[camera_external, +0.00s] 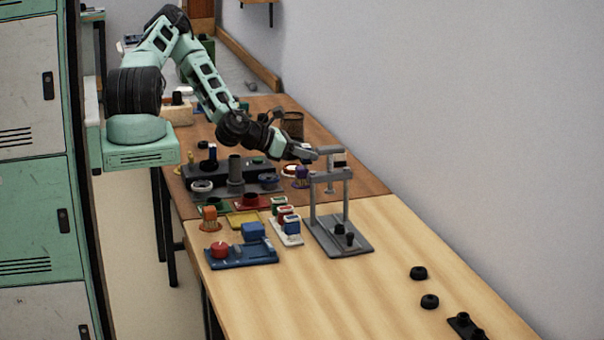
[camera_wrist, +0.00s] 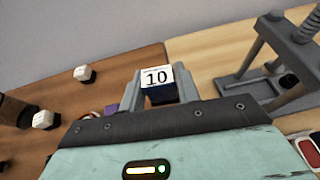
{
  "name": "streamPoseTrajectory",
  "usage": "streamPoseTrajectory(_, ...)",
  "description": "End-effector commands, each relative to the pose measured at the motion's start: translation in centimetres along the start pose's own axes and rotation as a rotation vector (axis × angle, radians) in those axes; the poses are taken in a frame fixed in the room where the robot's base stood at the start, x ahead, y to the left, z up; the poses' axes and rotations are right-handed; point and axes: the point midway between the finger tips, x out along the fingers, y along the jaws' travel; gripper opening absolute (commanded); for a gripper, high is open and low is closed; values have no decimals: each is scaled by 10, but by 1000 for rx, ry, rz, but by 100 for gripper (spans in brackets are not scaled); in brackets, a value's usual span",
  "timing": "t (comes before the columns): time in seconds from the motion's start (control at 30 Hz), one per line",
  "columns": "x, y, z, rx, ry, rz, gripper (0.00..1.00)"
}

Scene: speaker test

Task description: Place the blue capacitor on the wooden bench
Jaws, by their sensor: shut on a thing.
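In the wrist view, my gripper (camera_wrist: 159,90) is shut on a small block with a white face marked "10" and a dark blue side, which looks like the blue capacitor (camera_wrist: 158,78).
The grey press (camera_external: 345,205) stands close to the gripper. A blue tray (camera_external: 235,255), a white tray (camera_external: 283,238) and a dark fixture (camera_external: 235,180) crowd the left. Black knobs (camera_external: 418,273) lie at the right. The pale bench's near middle is clear.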

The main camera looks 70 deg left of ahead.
Motion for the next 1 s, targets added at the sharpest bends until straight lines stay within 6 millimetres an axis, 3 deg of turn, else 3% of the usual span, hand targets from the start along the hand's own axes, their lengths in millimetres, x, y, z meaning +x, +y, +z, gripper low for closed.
streamPoseTrajectory(0.03,-11,-24,9,12,6,-34,10)
streamPoseTrajectory(0.2,-45,-84,5,43,6,-109,10)
streamPoseTrajectory(0.57,-103,-167,-1,113,1,-271,10)
streamPoseTrajectory(0.83,-115,-264,-25,305,-7,-711,10)
streamPoseTrajectory(1.0,-141,-328,-48,445,-7,-1044,10)
